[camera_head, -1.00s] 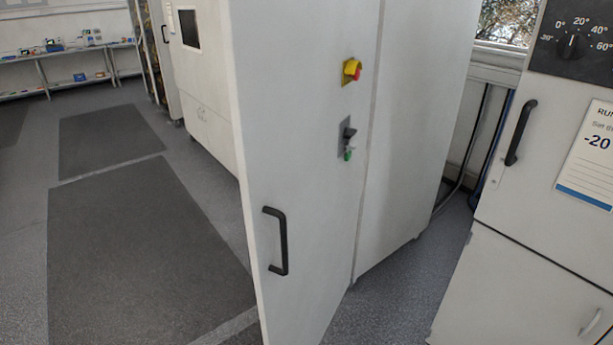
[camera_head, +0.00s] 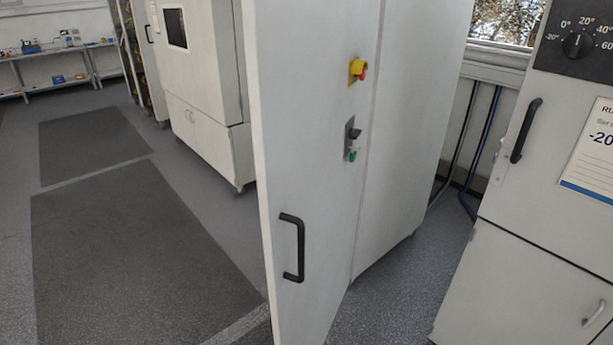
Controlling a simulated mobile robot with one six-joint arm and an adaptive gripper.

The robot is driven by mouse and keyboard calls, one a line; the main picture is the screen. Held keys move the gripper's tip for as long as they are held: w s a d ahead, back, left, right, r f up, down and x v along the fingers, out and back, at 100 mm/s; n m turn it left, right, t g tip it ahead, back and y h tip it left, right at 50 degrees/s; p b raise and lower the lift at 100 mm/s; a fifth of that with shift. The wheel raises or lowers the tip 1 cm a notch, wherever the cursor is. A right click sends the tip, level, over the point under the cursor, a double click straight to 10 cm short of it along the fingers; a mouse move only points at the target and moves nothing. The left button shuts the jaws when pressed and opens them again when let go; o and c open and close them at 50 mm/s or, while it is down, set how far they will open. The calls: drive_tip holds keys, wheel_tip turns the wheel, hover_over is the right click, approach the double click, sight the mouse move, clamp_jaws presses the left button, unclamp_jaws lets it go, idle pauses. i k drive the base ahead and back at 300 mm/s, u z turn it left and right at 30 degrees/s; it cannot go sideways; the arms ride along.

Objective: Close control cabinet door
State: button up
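The control cabinet door (camera_head: 315,190) is a tall white panel that stands swung out toward me, ajar from the white cabinet body (camera_head: 400,160). A black bar handle (camera_head: 292,247) sits low on the door near its free left edge. A yellow and red knob (camera_head: 357,69), a dark switch and a green button (camera_head: 352,155) are on the door's face near its right side. The inside of the cabinet is hidden behind the door. My gripper is not in the view.
A white unit with a temperature dial (camera_head: 577,44), a black handle (camera_head: 525,130) and a sign stands close at the right. Another white cabinet (camera_head: 200,90) stands behind the door. Dark mats (camera_head: 130,250) lie on open floor at left. Shelves (camera_head: 60,65) line the back wall.

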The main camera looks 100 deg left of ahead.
sight(299, 54)
drive_tip(key=u, duration=0.9)
drive_tip(key=k, duration=0.25)
drive_tip(key=u, duration=2.5)
drive_tip(key=k, duration=0.65)
drive_tip(key=z, duration=0.2)
drive_tip(key=i, duration=0.55)
drive_tip(key=z, duration=0.05)
